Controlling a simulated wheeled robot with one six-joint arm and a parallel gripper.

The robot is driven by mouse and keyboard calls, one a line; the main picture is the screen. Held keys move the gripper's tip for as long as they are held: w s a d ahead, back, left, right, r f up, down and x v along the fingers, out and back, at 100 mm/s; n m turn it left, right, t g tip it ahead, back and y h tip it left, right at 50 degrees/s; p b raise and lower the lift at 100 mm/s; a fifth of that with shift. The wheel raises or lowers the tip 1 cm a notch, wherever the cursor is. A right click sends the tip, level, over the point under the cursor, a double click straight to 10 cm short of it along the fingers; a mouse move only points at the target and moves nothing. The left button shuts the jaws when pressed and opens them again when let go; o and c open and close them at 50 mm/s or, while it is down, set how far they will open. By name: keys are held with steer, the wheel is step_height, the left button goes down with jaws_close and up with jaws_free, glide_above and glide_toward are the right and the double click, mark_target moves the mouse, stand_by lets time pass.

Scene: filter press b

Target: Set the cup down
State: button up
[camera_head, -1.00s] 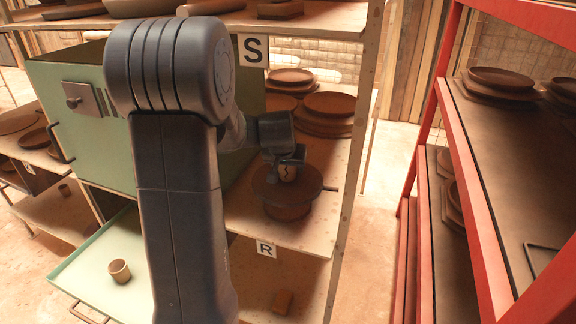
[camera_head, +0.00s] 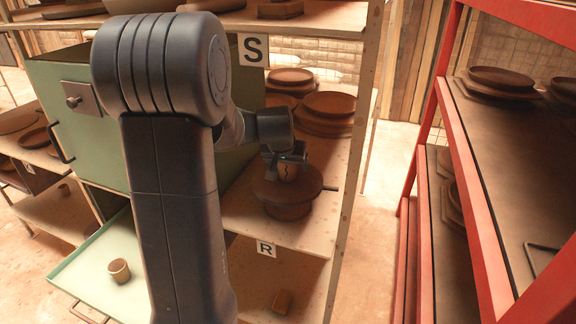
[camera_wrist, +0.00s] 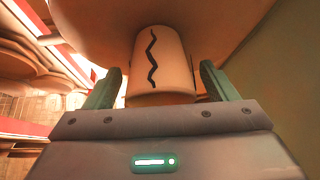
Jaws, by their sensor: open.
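The cup (camera_head: 288,172) is pale tan with a dark zigzag line. It is upright on a round brown stand (camera_head: 287,205) on the middle shelf. In the wrist view the cup (camera_wrist: 160,62) is between the green fingers of my gripper (camera_wrist: 158,88), with a narrow gap at each side. My gripper (camera_head: 287,160) is open around the cup. My arm hides part of the area left of the stand.
Brown plates (camera_head: 328,106) are stacked behind the stand. A green cabinet (camera_head: 80,120) is to the left, with another cup (camera_head: 119,270) on a green tray (camera_head: 90,268) below. A red rack (camera_head: 480,210) is to the right, across a floor gap.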

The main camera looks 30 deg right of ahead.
steer(key=v, duration=1)
steer(key=shift+s+r, duration=0.15)
steer(key=shift+r, duration=0.1)
steer(key=shift+c, duration=0.2)
stand_by(0.5)
